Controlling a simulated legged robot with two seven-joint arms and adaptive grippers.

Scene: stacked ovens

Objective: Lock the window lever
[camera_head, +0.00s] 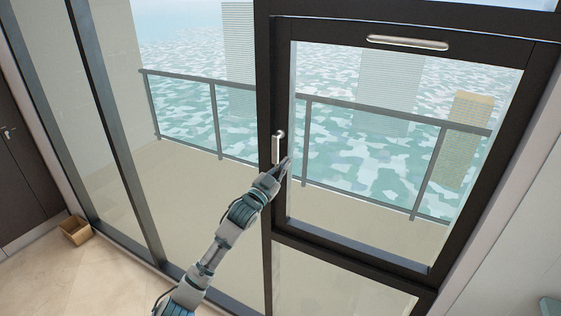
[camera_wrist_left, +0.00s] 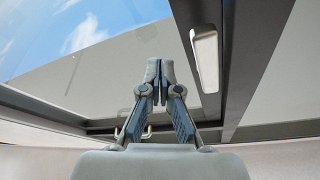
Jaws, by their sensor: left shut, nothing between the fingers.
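The window lever (camera_head: 276,148) is a small pale metal handle on the left upright of the dark window frame. Its grip hangs down from a pivot at the top in the head view. My left gripper (camera_head: 284,166) is shut and empty, just to the right of the lever's lower end. In the left wrist view the lever (camera_wrist_left: 205,60) shows to the right of the shut fingertips (camera_wrist_left: 158,68), with a visible gap in that picture. Whether they touch cannot be told. The window sash (camera_head: 410,258) appears closed in its frame. My right gripper is not in view.
A long pale bar (camera_head: 407,43) sits on the top rail of the window. Fixed glass panes with dark posts (camera_head: 120,150) stand to the left. A small open cardboard box (camera_head: 75,230) is on the floor at far left. A railing (camera_head: 220,122) stands outside.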

